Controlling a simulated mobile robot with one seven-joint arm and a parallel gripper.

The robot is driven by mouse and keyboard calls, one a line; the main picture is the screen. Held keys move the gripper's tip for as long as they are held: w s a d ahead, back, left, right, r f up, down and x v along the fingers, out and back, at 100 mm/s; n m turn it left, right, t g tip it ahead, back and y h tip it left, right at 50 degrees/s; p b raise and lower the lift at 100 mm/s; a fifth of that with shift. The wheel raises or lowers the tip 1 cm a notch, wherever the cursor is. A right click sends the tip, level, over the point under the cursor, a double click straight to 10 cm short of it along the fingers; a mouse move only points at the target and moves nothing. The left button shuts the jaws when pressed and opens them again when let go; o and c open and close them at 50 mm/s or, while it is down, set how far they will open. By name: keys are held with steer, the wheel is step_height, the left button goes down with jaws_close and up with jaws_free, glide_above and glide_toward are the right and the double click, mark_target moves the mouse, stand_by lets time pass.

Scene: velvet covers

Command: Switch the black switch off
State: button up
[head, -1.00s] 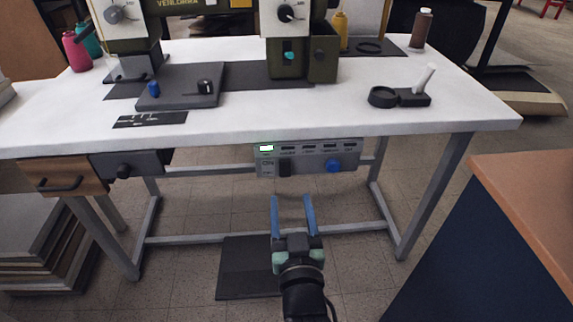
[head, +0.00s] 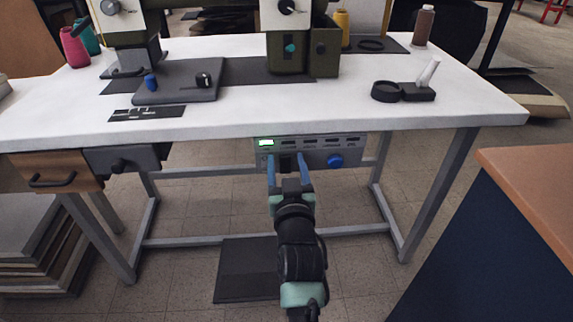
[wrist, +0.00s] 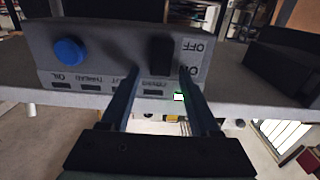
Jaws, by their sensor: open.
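The black switch (wrist: 161,56) is on the front of a grey control box (wrist: 100,40), beside OFF and ON labels. The wrist view shows the box upside down. My gripper (wrist: 159,72) is open, and its two blue fingers point at the panel. The switch shows between the fingertips; I cannot tell whether they touch it. The right finger partly covers the ON label. In the head view my gripper (head: 286,160) is up against the box (head: 314,150) under the table edge. A green light (head: 266,143) on the box is lit.
A blue knob (head: 335,161) sits on the same box, right of the switch in the head view. The white table (head: 330,115) overhangs the box. A drawer (head: 55,172) hangs at the left. An orange-topped counter (head: 540,180) stands at the right.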

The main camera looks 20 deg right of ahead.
jaws_close()
steer(key=shift+f, duration=0.1)
steer(key=f+t+b, duration=0.1)
steer(key=b, duration=0.3)
steer(key=shift+s, duration=0.1)
steer(key=b, duration=0.2)
steer(key=shift+t+b, duration=0.3)
steer(key=shift+b, duration=0.1)
steer(key=shift+s+h+b, duration=0.1)
steer(key=shift+h+b, duration=0.2)
steer(key=shift+b, duration=0.15)
steer(key=shift+a+r+t+b, duration=0.1)
steer(key=shift+t+b, duration=0.2)
steer(key=shift+b, duration=0.15)
steer(key=shift+r, duration=0.1)
